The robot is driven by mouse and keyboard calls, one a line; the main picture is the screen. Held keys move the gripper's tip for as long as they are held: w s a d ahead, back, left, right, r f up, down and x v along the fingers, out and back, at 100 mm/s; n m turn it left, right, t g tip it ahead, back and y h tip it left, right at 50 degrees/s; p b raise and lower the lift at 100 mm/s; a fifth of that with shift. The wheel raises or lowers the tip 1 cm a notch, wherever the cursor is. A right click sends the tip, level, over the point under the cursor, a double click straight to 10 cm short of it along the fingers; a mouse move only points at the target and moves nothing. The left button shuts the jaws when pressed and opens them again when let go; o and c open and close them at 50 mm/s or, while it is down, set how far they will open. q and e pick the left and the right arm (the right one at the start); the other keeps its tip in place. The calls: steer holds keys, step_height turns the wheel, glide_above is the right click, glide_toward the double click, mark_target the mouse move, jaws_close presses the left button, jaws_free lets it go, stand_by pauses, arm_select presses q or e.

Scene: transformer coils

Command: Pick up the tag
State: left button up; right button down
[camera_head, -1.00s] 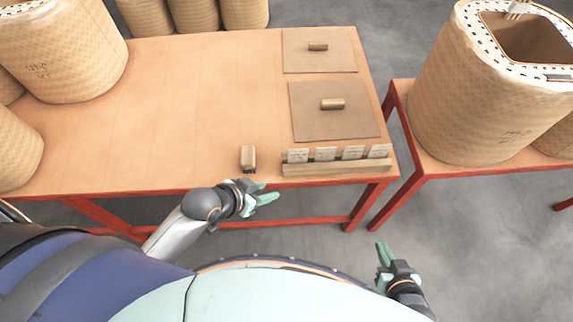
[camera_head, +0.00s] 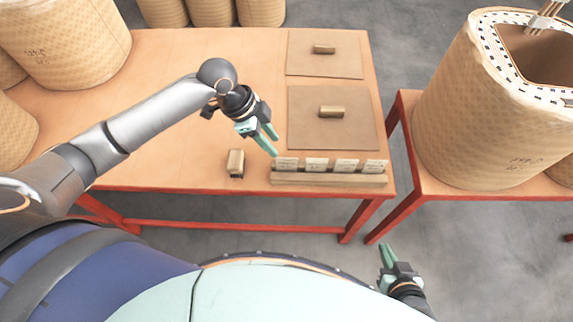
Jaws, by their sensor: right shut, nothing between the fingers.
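Several small pale tags stand in a row in a wooden holder (camera_head: 330,179) at the front right of the table. The leftmost tag (camera_head: 286,164) is closest to my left gripper (camera_head: 273,145). My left gripper is open and empty, its two green fingers apart and pointing down to the right, just above and left of that tag. I see no contact between them. My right gripper (camera_head: 386,254) is shut and empty, low in front of the table, over the floor. The writing on the tags is too small to read.
Large wrapped coils (camera_head: 65,45) stand at the left, and another coil (camera_head: 480,120) stands on the right table. The table's middle is clear.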

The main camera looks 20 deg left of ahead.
mark_target(287, 162)
arm_select(q)
steer(key=shift+s+b+x, duration=0.15)
steer(key=shift+b+x, duration=0.05)
steer(key=shift+x, duration=2.15)
steer(key=shift+s+b+x, duration=0.15)
steer(key=shift+s+x, duration=0.05)
steer(key=shift+x, duration=2.15)
steer(key=shift+d, duration=0.15)
jaws_close()
steer(key=shift+r, duration=0.1)
